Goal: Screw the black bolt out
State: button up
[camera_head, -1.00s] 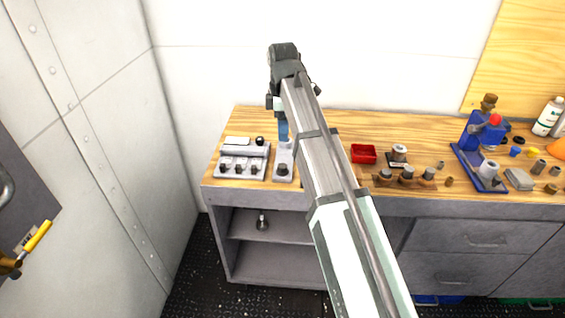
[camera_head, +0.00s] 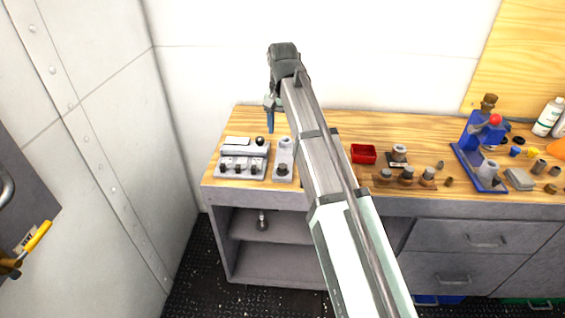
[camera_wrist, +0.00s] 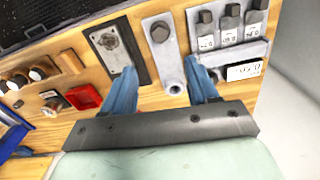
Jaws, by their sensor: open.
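A black bolt head (camera_head: 283,169) stands at the front end of a narrow grey plate (camera_head: 289,158) on the bench. In the wrist view the dark head (camera_wrist: 160,31) is at the plate's far end. A grey round post (camera_wrist: 173,86) stands at the plate's other end, nearer my fingers. My gripper (camera_head: 270,128) has blue fingers and is above the back of the bench. In the wrist view my gripper (camera_wrist: 161,68) is open and empty, its fingers to either side of the plate. The bolt is apart from them; its thread is hidden.
Left of the plate is a grey rack (camera_head: 242,160) with several dark-topped pieces and labels. A red tray (camera_head: 363,154) and a blue stand (camera_head: 481,165) are farther right. The wall is close behind.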

aim_at(283, 166)
notch_tip(283, 166, down, 14)
jog(key=m, duration=0.3)
jog(key=shift+r, duration=0.1)
dwell(0.7)
jog(key=c, duration=1)
